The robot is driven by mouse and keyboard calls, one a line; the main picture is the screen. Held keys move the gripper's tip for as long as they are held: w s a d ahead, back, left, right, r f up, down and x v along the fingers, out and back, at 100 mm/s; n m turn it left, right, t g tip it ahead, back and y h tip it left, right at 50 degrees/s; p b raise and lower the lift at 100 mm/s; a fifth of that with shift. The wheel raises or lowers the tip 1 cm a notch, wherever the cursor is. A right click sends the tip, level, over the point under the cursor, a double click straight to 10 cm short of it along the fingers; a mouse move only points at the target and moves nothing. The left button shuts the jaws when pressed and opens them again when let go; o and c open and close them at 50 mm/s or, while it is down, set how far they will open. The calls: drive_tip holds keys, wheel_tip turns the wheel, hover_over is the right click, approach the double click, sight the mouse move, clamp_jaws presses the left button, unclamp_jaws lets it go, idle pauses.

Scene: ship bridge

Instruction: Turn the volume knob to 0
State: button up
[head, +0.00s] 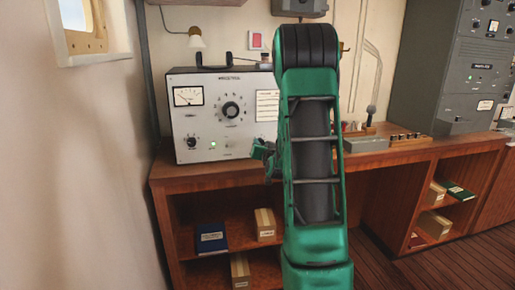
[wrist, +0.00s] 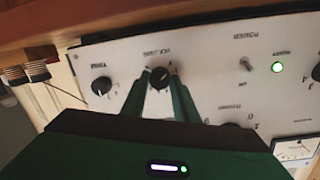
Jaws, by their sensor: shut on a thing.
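The volume knob (wrist: 161,77) is a small black knob on the pale front panel of a radio set (head: 211,117). The wrist view sees the panel upside down, with a blurred label just above the knob. My gripper (wrist: 161,84) has its two green fingers on either side of this knob and is shut on it. The knob's pointer and scale are too small and partly covered to read. In the head view my gripper (head: 262,150) is at the panel's lower right, and my arm hides the volume knob.
Close by on the panel are another black knob (wrist: 101,86), a toggle switch (wrist: 246,64), a lit green lamp (wrist: 278,67) and a dial meter (wrist: 295,148). The set stands on a wooden desk (head: 205,170) with open shelves below. A wall is close at left.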

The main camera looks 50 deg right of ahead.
drive_tip(key=shift+w+a+r+n, duration=0.15)
drive_tip(key=shift+w+a+n, duration=0.2)
drive_tip(key=shift+n, duration=0.35)
drive_tip(key=o, duration=1)
drive_tip(key=shift+o, duration=0.2)
drive_tip(key=shift+s+d, duration=0.1)
drive_tip(key=shift+d, duration=0.05)
drive_tip(key=v, duration=1)
drive_tip(key=shift+a, duration=0.35)
drive_tip(key=shift+s, duration=0.1)
